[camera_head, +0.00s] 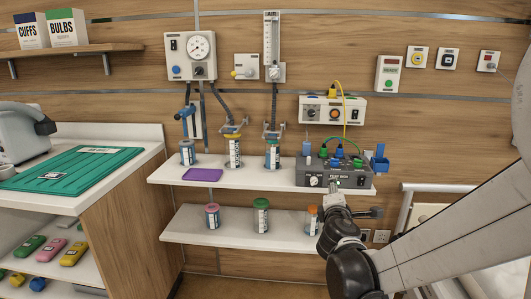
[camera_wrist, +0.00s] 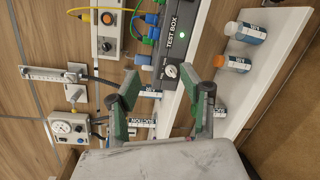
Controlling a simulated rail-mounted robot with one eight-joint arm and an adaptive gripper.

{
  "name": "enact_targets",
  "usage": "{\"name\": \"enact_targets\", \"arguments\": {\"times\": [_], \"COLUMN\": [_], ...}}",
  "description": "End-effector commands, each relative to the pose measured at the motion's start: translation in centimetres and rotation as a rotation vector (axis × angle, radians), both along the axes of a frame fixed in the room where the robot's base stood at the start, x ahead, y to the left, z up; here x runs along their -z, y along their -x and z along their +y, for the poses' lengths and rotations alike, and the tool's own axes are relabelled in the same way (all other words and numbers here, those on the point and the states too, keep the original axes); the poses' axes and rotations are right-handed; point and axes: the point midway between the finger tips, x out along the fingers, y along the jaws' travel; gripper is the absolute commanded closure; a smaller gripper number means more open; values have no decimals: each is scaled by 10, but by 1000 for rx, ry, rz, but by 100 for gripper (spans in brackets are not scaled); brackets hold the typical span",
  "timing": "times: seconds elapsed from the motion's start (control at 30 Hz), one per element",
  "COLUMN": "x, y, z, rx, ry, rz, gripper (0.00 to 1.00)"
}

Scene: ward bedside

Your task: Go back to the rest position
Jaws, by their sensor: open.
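My gripper (camera_head: 354,201) is in front of the upper wall shelf (camera_head: 258,178), just below the test box, at the end of my arm reaching in from the right. In the wrist view my gripper (camera_wrist: 168,90) has its two green-padded fingers spread apart. Nothing is held between them. The dark grey test box (camera_head: 352,179), with a white knob and green and blue plugs, stands on the right end of the upper shelf. It also shows in the wrist view (camera_wrist: 186,30), beyond the fingertips. I cannot tell whether a finger touches the box or shelf.
The lower shelf (camera_head: 235,240) holds jars with pink, green and orange lids; my arm partly covers the orange-lidded one (camera_head: 311,219). Suction bottles (camera_head: 234,152) and a purple tray (camera_head: 202,174) are at left on the upper shelf. A bed rail (camera_head: 405,205) is at right.

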Motion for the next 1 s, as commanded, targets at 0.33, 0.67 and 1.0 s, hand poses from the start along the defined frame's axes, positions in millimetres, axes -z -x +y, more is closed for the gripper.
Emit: {"name": "enact_targets", "arguments": {"times": [0.33, 0.67, 1.0], "x": [-48, -62, -62], "y": [74, 159, 255], "z": [-35, -40, -14], "rx": [200, 402, 622], "ry": [-503, -964, -1412], "rz": [40, 106, 208], "gripper": [59, 59, 59]}}
